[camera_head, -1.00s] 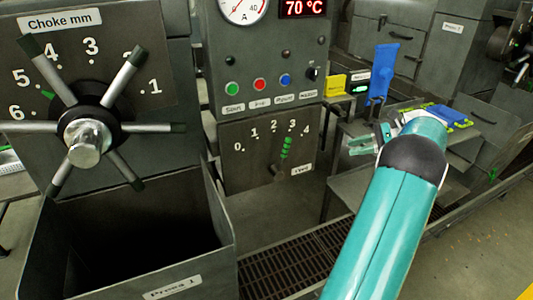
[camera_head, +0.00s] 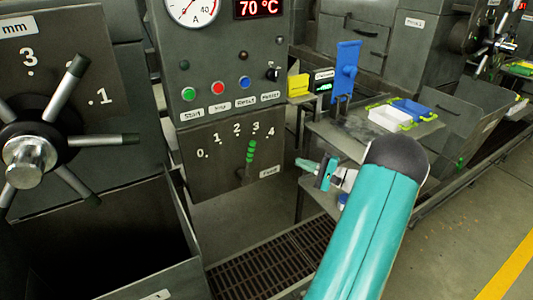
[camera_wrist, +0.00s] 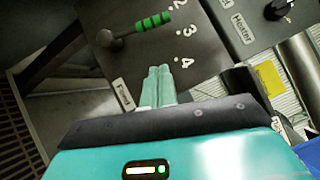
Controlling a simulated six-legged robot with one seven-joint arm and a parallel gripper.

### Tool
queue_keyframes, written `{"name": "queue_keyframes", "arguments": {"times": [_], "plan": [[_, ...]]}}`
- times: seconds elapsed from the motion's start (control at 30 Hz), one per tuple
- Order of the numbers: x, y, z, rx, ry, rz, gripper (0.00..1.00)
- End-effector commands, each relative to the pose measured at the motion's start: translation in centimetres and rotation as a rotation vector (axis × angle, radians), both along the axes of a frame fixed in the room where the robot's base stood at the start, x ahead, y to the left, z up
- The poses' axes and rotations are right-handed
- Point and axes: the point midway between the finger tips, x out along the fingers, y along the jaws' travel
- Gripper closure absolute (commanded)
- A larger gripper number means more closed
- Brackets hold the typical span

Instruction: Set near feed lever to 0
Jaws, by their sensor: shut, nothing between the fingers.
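The feed lever (camera_head: 250,157) is a short arm with a green ribbed grip on a dark panel (camera_head: 215,165) marked 0 to 4. Its grip points up, close to the 3. In the wrist view the lever (camera_wrist: 150,22) shows at the top, its round pivot to the left and its green grip toward the 2 and 3. My gripper (camera_head: 308,164) is to the right of the panel, apart from the lever. In the wrist view my gripper's pale green fingers (camera_wrist: 158,75) are together and empty, below the lever and near the Feed label.
A choke handwheel (camera_head: 35,160) with several spokes stands at the left, above an open hopper (camera_head: 150,245). Buttons (camera_head: 217,87) sit above the feed panel. A table (camera_head: 345,135) with a white tray (camera_head: 388,118) stands behind my arm. A floor grate (camera_head: 270,260) lies below.

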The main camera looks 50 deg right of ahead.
Motion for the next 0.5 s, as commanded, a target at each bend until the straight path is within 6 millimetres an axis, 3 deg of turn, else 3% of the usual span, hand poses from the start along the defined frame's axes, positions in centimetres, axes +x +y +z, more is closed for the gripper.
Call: {"name": "queue_keyframes", "arguments": {"times": [0.27,0.5], "plan": [[1.0,1.3,-0.8,-0.082,-0.051,-0.056,1.0],[4.6,2.6,-0.2,-0.081,-0.052,-0.053,1.0]]}}
